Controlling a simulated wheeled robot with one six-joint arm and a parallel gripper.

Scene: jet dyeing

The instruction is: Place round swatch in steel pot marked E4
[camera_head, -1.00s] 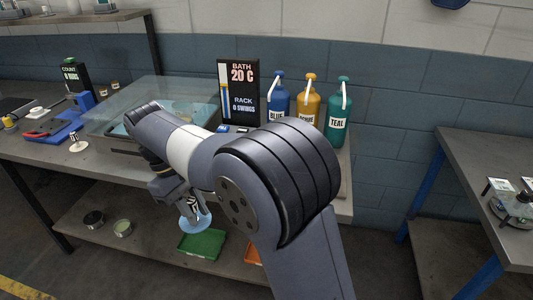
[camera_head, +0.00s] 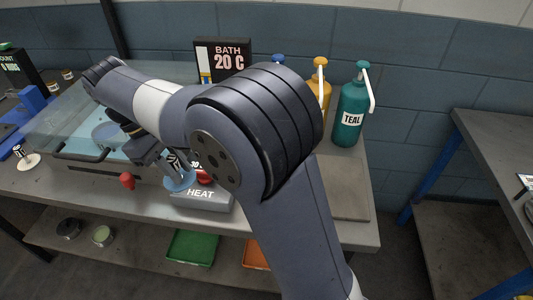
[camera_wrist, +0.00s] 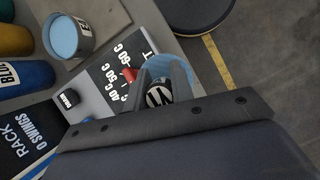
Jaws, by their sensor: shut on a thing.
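The round swatch (camera_head: 176,184) is a light blue disc under a black-and-white marked grip. My gripper (camera_head: 176,163) is shut on that grip and holds the disc beside the heat panel. In the wrist view the disc (camera_wrist: 181,72) shows beyond the fingers of my gripper (camera_wrist: 160,88). A grey steel pot (camera_wrist: 82,50) with light blue inside stands near the bottles in the wrist view. It has a white label, too cut off to read. My arm seems to hide this pot in the head view.
The heat panel (camera_head: 202,199) has a red knob. The bath tank (camera_head: 75,157) lies left of my gripper. The teal bottle (camera_head: 350,112) stands at the back right. A green tray (camera_head: 192,247) and small tins (camera_head: 102,236) are on the lower shelf. The bench's right end (camera_head: 348,203) is clear.

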